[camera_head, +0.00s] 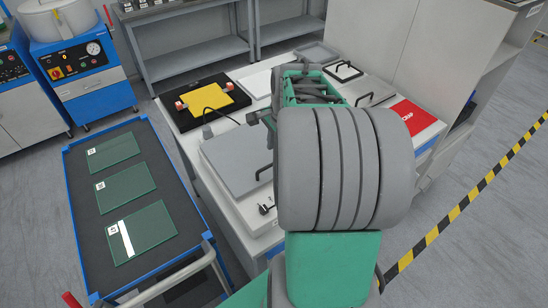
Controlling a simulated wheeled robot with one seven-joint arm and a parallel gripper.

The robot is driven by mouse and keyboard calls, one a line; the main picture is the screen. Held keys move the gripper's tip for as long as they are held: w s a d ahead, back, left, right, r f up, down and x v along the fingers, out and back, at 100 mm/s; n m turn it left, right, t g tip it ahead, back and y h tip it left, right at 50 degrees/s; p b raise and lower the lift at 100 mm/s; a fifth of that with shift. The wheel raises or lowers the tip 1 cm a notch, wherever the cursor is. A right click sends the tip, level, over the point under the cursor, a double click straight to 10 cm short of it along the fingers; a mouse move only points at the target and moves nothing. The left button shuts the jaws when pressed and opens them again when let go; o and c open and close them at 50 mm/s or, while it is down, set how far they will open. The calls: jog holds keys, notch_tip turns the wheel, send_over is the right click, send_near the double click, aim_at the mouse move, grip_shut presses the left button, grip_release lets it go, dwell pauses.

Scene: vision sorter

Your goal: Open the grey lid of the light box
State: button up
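The light box (249,212) is a low white case on the near part of the white bench, with a dark knob on its front. Its grey lid (228,153) lies flat on it, shut. A black bar handle (263,172) stands at the lid's right side, close to my arm. My large grey and green arm covers the right part of the box and the bench behind it. The end of my arm is around the green and dark grey parts beyond the grey rings. My fingertips cannot be made out, so their opening and any contact with the handle are unclear.
A yellow plate (214,95) lies on a black board behind the lid. Another black-handled flat panel (372,90) and a red-and-white box (412,121) are right of my arm. A blue-edged trolley (75,170) with green glass plates stands left. Grey shelving (190,58) is behind.

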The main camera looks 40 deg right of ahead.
jog(key=f, duration=0.2)
jog(key=w+f, duration=0.1)
jog(key=f, duration=0.2)
jog(key=shift+f, duration=0.35)
grip_shut()
jog(key=shift+p, duration=0.3)
dwell(0.7)
